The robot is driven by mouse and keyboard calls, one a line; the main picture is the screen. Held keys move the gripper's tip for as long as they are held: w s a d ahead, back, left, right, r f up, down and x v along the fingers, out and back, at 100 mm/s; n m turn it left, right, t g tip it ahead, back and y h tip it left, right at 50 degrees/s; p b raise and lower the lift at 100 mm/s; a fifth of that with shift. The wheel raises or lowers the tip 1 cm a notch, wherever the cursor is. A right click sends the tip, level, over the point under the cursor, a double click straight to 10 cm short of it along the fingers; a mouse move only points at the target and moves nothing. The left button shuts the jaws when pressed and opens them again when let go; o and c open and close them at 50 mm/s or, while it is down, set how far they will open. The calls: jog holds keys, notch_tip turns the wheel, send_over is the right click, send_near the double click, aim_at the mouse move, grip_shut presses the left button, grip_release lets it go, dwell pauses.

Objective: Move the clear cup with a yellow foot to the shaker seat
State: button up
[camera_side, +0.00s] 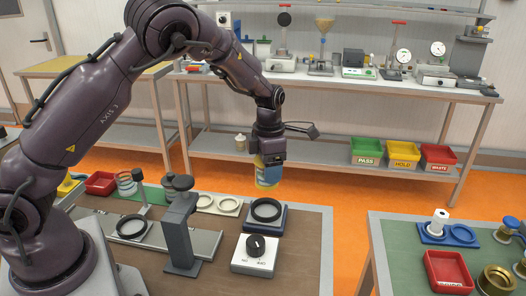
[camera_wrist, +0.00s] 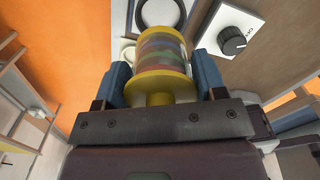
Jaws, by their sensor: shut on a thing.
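The clear cup with a yellow foot (camera_side: 268,180) hangs in my gripper (camera_side: 270,160), above the bench. In the wrist view the cup (camera_wrist: 160,55) shows yellow ends and coloured bands between them. Two blue fingers of my gripper (camera_wrist: 161,78) press on its sides. A black ring on a blue-grey base (camera_side: 266,211), which looks like the shaker seat, lies below the cup and apart from it. The ring (camera_wrist: 163,12) also shows at the top of the wrist view, partly hidden behind the cup. No cup stands in it.
A white box with a black knob (camera_side: 255,254) stands in front of the ring. A grey post (camera_side: 180,230) rises to its left, with pale rings (camera_side: 218,203) behind. Another black ring (camera_side: 132,227) sits further left. The bench's right edge (camera_side: 328,250) is close.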

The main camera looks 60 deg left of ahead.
jog(key=shift+f, duration=3.2)
jog(key=shift+f, duration=1.25)
jog(key=o, duration=1.1)
jog(key=shift+r, duration=3.55)
jog(key=shift+s, duration=0.1)
